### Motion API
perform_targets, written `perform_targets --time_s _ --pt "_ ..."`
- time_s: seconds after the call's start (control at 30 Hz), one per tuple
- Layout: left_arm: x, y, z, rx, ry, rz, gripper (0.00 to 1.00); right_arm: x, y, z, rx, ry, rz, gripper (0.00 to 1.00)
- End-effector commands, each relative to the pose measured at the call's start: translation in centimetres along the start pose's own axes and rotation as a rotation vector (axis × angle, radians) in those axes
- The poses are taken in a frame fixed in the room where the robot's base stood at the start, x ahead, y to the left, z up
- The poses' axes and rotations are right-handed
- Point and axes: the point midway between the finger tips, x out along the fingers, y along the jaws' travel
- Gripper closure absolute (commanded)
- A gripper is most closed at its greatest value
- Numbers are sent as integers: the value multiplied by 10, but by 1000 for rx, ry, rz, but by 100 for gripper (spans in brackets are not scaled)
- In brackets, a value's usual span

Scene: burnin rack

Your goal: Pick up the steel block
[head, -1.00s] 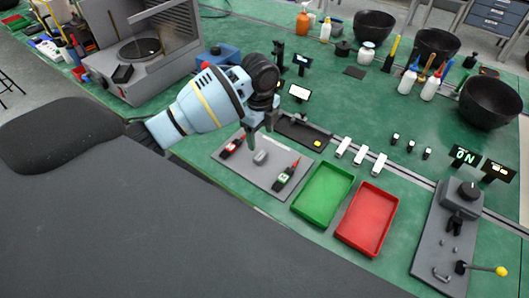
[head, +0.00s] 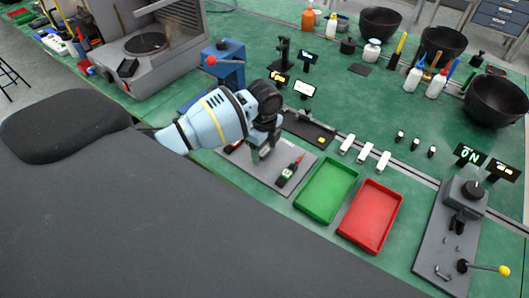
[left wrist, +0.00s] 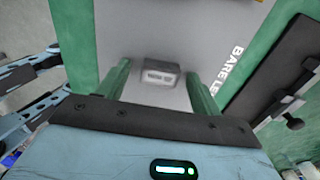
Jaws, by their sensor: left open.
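The steel block (left wrist: 160,75) is a small grey block with a label on its face, lying on the light grey board (left wrist: 135,35) in the left wrist view. My left gripper (left wrist: 160,82) is open, its two green-tinted fingers on either side of the block's place in the picture, with gaps on both sides. In the head view my left gripper (head: 257,157) hangs low over the grey board (head: 262,178), and it hides the block there. I cannot tell whether the fingertips reach the block's height. My right gripper is in neither view.
A red-and-black device (head: 290,171) lies on the board to the right of the gripper. The green tray (head: 306,207) and red tray (head: 350,240) stand further right. A dark fixture (head: 322,134) sits behind. A blue press (head: 229,70) with a red knob stands back left.

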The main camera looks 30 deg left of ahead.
Motion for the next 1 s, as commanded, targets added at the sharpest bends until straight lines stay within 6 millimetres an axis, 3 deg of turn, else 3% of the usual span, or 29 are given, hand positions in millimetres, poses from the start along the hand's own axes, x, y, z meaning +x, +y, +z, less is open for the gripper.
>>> perform_targets --time_s 0.17,0.53,1.0 --pt "-1 0 0 0 0 -1 37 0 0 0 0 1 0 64" --pt "-1 0 0 0 0 0 86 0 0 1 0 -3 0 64" --pt "-12 -1 0 0 1 -2 87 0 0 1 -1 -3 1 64"
